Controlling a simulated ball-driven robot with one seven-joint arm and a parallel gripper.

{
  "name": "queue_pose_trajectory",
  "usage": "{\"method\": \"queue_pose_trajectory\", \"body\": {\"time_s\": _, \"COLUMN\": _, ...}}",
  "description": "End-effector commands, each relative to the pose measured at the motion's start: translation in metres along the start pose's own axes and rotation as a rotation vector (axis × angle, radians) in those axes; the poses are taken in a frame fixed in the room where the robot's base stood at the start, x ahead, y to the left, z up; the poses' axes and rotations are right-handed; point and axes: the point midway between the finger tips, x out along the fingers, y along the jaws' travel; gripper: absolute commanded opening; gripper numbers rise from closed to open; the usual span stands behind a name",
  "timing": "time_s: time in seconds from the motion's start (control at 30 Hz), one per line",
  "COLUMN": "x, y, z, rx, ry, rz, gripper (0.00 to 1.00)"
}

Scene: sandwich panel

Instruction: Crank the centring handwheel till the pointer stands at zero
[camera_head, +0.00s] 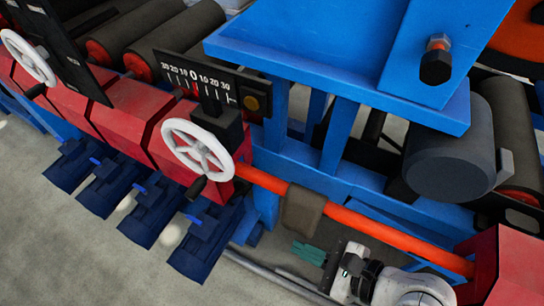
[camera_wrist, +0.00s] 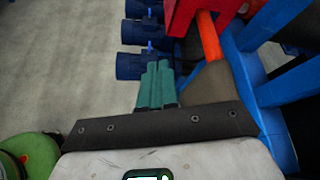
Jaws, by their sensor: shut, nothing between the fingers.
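A white spoked handwheel (camera_head: 198,149) stands on the front of a red housing in the head view. Its dark crank knob (camera_head: 196,188) is at the lower left of the rim. Above it is a black scale plate (camera_head: 229,83) with white numbers running from 30 through 0 to 30. A small red mark shows just below the 0, but the pointer's exact reading is too small to tell. My gripper (camera_head: 308,253) has teal fingers, shut and empty. It is below and right of the handwheel, well apart from it. The fingers also show in the wrist view (camera_wrist: 155,84), without the handwheel.
An orange-red pipe (camera_head: 258,181) runs right from the housing, with a brown cloth (camera_head: 302,211) draped over it. Dark blue blocks (camera_head: 199,240) jut out below the red housings. A second white handwheel (camera_head: 27,57) is at far left. Grey floor (camera_head: 50,240) is open at lower left.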

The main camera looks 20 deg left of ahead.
Motion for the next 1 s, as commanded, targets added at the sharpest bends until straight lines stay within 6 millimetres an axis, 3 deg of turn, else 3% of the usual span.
{"method": "queue_pose_trajectory", "body": {"time_s": 0.03, "x": -0.006, "y": -0.011, "z": 0.036, "rx": 0.057, "ry": -0.045, "rz": 0.007, "gripper": 0.0}}
{"method": "queue_pose_trajectory", "body": {"time_s": 0.1, "x": -0.007, "y": -0.018, "z": 0.065, "rx": 0.143, "ry": -0.104, "rz": 0.019, "gripper": 0.0}}
{"method": "queue_pose_trajectory", "body": {"time_s": 0.2, "x": -0.007, "y": -0.023, "z": 0.095, "rx": 0.243, "ry": -0.166, "rz": 0.042, "gripper": 0.0}}
{"method": "queue_pose_trajectory", "body": {"time_s": 0.3, "x": -0.007, "y": -0.026, "z": 0.113, "rx": 0.306, "ry": -0.206, "rz": 0.059, "gripper": 0.0}}
{"method": "queue_pose_trajectory", "body": {"time_s": 0.57, "x": 0.007, "y": -0.026, "z": 0.122, "rx": 0.344, "ry": -0.227, "rz": 0.072, "gripper": 0.0}}
{"method": "queue_pose_trajectory", "body": {"time_s": 1.0, "x": 0.087, "y": -0.023, "z": 0.142, "rx": 0.34, "ry": -0.224, "rz": 0.073, "gripper": 0.0}}
